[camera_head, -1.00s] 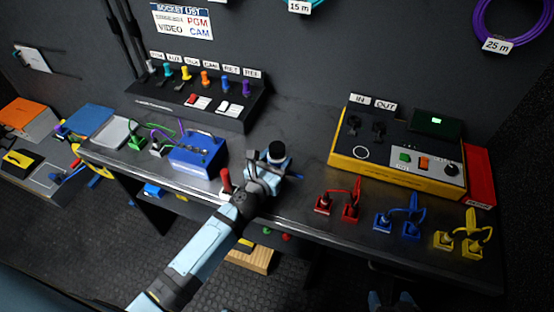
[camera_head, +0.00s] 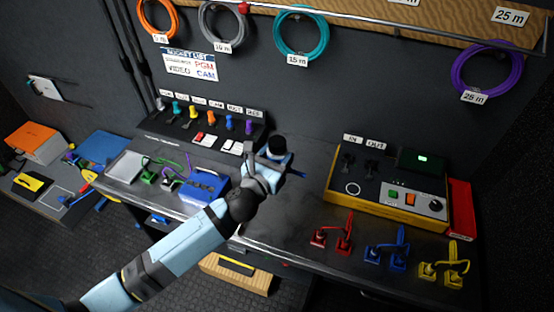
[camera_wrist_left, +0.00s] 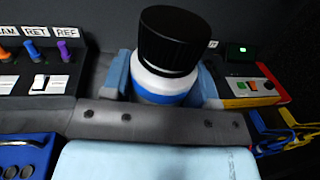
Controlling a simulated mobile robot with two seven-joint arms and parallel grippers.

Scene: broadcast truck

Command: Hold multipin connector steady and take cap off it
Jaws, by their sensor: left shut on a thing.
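My left gripper (camera_head: 276,160) is shut on a bottle, with one light-blue finger on each side of it. In the left wrist view the bottle (camera_wrist_left: 165,88) is white with a blue band. It is upright, with a ribbed black cap (camera_wrist_left: 178,40) on top. The cap also shows in the head view (camera_head: 277,145), above the fingers. I cannot tell which thing is the multipin connector. Red plugs (camera_head: 319,238), blue plugs (camera_head: 372,254) and yellow plugs (camera_head: 428,270) stand in pairs on the bench at the right. My right gripper is not in view.
A yellow-and-black panel box (camera_head: 340,203) stands at the right of the bench (camera_head: 285,220). A blue box (camera_head: 205,186) and a black socket strip (camera_head: 185,142) are at the left. Cable coils (camera_head: 302,35) hang on the wall. The bench's front middle is clear.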

